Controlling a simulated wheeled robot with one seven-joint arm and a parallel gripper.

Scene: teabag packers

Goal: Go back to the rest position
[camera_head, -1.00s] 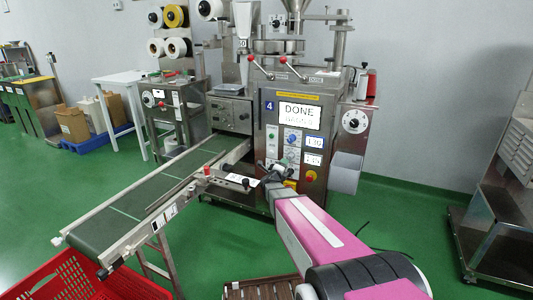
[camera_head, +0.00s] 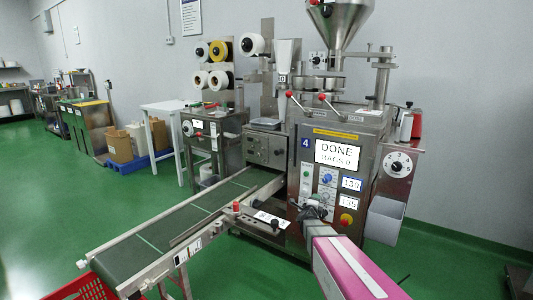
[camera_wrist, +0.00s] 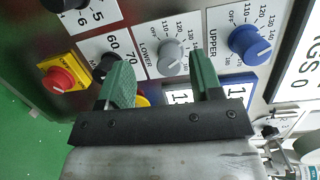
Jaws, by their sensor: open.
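My gripper (camera_head: 312,212) is in front of the lower control panel of the steel packing machine (camera_head: 345,185). In the wrist view its two green fingers (camera_wrist: 160,78) stand apart with nothing between them. Beyond them are a blue knob marked UPPER (camera_wrist: 250,42), a grey knob marked LOWER (camera_wrist: 171,58) and a red button on a yellow plate (camera_wrist: 62,79). I cannot tell whether the fingertips touch the panel. The machine's screen (camera_head: 338,154) reads DONE. My pink arm link reaches in from the lower right.
A conveyor (camera_head: 165,238) runs from the machine to the lower left, with a red crate (camera_head: 88,287) by its end. A grey bin (camera_head: 384,220) hangs on the machine's right side. A white table (camera_head: 163,107) and cardboard boxes (camera_head: 118,146) stand at the back left. Green floor is open at left.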

